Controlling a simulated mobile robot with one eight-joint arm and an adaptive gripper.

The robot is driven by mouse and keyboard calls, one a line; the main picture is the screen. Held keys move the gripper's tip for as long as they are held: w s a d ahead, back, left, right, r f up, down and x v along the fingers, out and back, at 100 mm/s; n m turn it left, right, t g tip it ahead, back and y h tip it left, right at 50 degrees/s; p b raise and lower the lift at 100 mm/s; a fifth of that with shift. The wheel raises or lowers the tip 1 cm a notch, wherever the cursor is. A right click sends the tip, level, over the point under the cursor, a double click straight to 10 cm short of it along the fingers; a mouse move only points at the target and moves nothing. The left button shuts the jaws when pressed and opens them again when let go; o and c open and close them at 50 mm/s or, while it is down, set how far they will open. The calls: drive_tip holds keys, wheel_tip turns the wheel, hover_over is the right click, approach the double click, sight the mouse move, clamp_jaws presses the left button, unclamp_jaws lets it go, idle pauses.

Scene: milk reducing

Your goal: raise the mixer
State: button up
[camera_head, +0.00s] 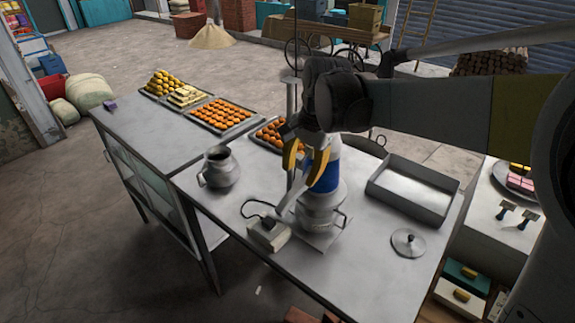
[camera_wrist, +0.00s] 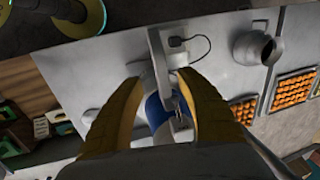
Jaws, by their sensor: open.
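The mixer (camera_head: 327,178) is a blue and white upright body on the metal table. It stands over a steel pot (camera_head: 318,217) on a flat plate, and its lower end is hidden. My gripper (camera_head: 304,172) is open, with its yellow fingers pointing down in front of the mixer's body. In the wrist view the mixer's blue part (camera_wrist: 154,111) shows between the two spread fingers of my gripper (camera_wrist: 160,82). I cannot tell whether either finger touches it.
A grey box with a cable (camera_head: 268,234) sits left of the pot. A steel jug (camera_head: 222,172) stands farther left. An empty metal tray (camera_head: 412,200) and a round lid (camera_head: 408,243) lie on the right. Trays of orange sweets (camera_head: 221,116) line the back.

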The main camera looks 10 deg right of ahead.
sight(295, 191)
drive_tip(key=f, duration=0.3)
drive_tip(key=a+f, duration=0.1)
drive_tip(key=f, duration=0.2)
drive_tip(key=w+f, duration=0.1)
drive_tip(key=f, duration=0.2)
drive_tip(key=shift+w+a, duration=0.1)
drive_tip(key=shift+a, duration=0.05)
drive_tip(key=shift+r, duration=0.1)
clamp_jaws()
